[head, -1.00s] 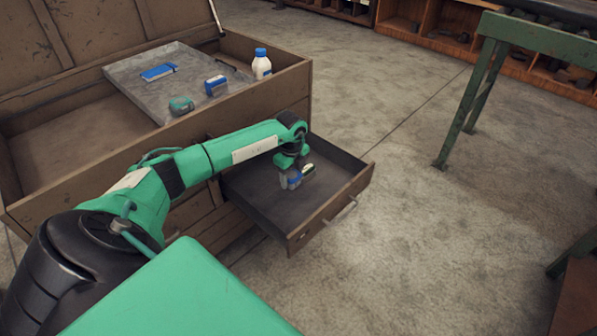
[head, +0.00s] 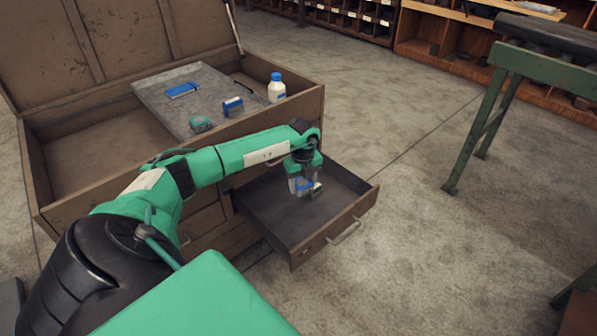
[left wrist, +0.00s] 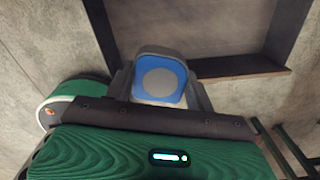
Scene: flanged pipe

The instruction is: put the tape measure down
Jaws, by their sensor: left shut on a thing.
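The tape measure (left wrist: 160,82) is a blue rounded block with a grey round disc on its face. In the left wrist view it sits between the two fingers of my left gripper (left wrist: 160,92), which is shut on it. In the head view my left gripper (head: 303,190) points down over the open drawer (head: 270,222), and a bit of the blue tape measure (head: 304,186) shows between its fingers. I cannot tell whether its underside touches the drawer floor. My right gripper is not in view.
The drawer is pulled out of a brown chest (head: 70,188) with its lid up. On the chest a grey tray (head: 160,100) holds a blue item (head: 182,90), a blue-and-white item (head: 233,105) and a teal item (head: 201,124). A white bottle (head: 277,92) stands beside them. The drawer floor looks bare around the gripper.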

